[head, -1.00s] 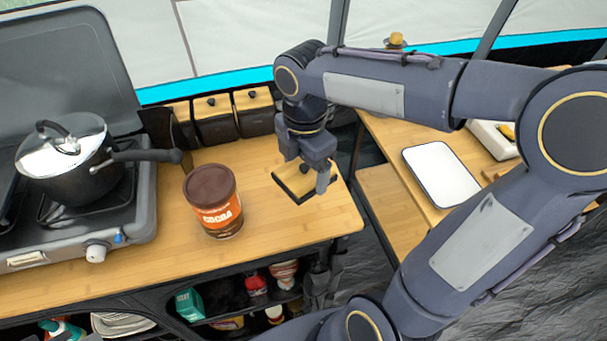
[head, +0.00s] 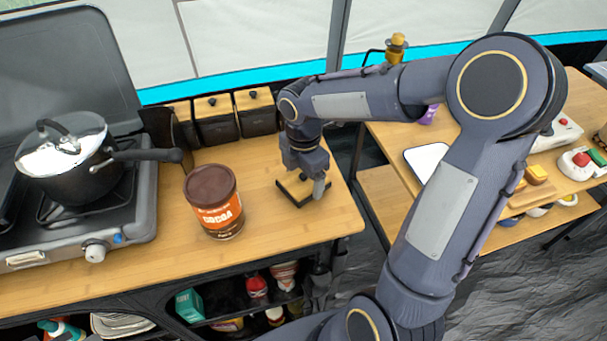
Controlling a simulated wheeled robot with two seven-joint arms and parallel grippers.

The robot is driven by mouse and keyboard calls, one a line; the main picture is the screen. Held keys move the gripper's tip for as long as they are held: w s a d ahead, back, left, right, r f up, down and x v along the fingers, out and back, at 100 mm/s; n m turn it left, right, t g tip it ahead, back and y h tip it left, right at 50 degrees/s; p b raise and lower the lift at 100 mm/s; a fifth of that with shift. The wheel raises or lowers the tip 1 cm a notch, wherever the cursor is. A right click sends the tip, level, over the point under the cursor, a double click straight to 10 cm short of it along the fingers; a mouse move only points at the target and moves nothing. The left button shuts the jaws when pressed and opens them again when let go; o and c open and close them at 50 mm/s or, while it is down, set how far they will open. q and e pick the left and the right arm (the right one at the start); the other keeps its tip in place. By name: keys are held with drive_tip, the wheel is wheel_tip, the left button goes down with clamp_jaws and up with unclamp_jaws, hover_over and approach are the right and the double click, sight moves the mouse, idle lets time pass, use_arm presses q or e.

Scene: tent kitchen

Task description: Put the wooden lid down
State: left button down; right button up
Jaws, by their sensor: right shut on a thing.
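The wooden lid (head: 292,189) is a small square of light wood with a dark edge, at the right end of the wooden counter. My right gripper (head: 308,188) points down over it and is shut on it, covering part of it. The lid is at or just above the counter top; I cannot tell whether it touches. My left gripper is not in view.
A cocoa tin (head: 214,202) stands left of the lid. Dark canisters with wooden lids (head: 214,119) line the counter's back. A pot (head: 75,165) sits on the stove at left. Bare counter (head: 290,232) lies in front of the lid. A second table (head: 380,135) stands at right.

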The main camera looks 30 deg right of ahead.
sight(304, 175)
drive_tip(key=shift+f, duration=0.1)
drive_tip(key=o, duration=1)
drive_tip(key=shift+c, duration=0.2)
drive_tip(key=shift+r, duration=0.45)
wheel_tip(304, 175, up, 11)
drive_tip(key=p, duration=0.1)
drive_tip(key=s+a+f+m+t+y, duration=0.1)
drive_tip(key=s+a+m+t+y, duration=0.1)
drive_tip(key=s+m, duration=0.6)
drive_tip(key=s+a+f+m+t+y, duration=0.1)
drive_tip(key=s+a+f+m+t, duration=0.1)
drive_tip(key=s+m, duration=0.7)
drive_tip(key=m+t, duration=0.1)
drive_tip(key=m, duration=0.3)
drive_tip(key=shift+f+m+t+y, duration=0.3)
drive_tip(key=shift+y, duration=0.1)
drive_tip(key=shift+a, duration=0.1)
drive_tip(key=shift+r+p, duration=0.3)
drive_tip(key=shift+p, duration=0.15)
